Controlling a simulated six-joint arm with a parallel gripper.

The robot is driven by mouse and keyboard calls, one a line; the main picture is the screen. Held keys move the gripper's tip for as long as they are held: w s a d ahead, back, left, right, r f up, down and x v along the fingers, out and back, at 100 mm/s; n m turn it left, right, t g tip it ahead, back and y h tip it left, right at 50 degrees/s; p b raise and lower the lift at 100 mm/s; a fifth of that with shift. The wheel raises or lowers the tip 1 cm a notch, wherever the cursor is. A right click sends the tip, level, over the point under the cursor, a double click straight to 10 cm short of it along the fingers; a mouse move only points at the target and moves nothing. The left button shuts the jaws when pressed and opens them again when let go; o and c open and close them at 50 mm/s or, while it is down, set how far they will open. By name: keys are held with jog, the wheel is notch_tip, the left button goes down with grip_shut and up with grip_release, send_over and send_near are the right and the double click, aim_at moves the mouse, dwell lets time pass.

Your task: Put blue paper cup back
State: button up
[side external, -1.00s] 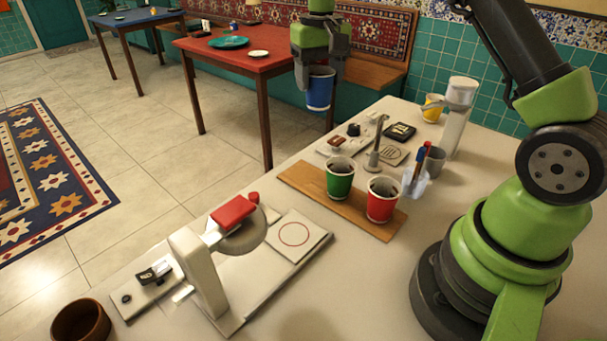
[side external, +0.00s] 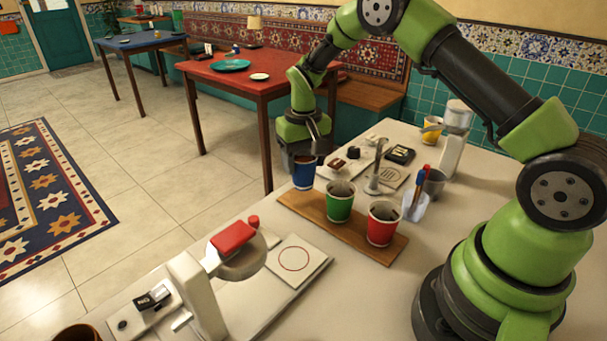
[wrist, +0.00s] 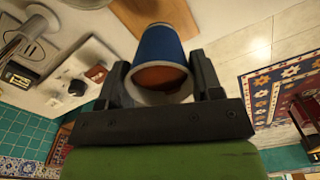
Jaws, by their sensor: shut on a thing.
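The blue paper cup (side external: 303,174) is upright at the left end of the wooden board (side external: 376,243), left of the green cup (side external: 340,203) and the red cup (side external: 383,225). I cannot tell whether its base touches the board. My gripper (side external: 303,157) is shut on its upper part. In the wrist view the blue cup (wrist: 160,48) sits between the two dark fingers of my gripper (wrist: 164,82), with its pale rim and brown inside facing the camera. The far finger is hidden in the side view.
Behind the board stand a small tap (side external: 379,165) and a clear holder with pens (side external: 416,205). A white press with a red handle (side external: 232,237) is at the front left. A yellow cup (side external: 431,130) is at the back. The floor drops away left of the counter.

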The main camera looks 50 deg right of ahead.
jog(key=shift+f, duration=1.65)
jog(key=shift+f, duration=0.1)
jog(key=o, duration=0.7)
jog(key=shift+c, duration=0.2)
notch_tip(320, 180, up, 12)
notch_tip(320, 180, up, 10)
jog(key=t, duration=0.2)
send_over(304, 173)
jog(key=s+a, duration=0.2)
jog(key=s, duration=0.2)
jog(key=s+a+r+t+y, duration=0.1)
jog(key=s+a+r+t, duration=0.1)
jog(key=s, duration=0.7)
jog(key=s+a+r+t+y, duration=0.1)
jog(key=s+a+r+t, duration=0.1)
jog(key=s, duration=0.7)
jog(key=shift+s+a+r+t, duration=0.15)
jog(key=shift+s+a+t, duration=0.1)
jog(key=shift+a+t, duration=0.3)
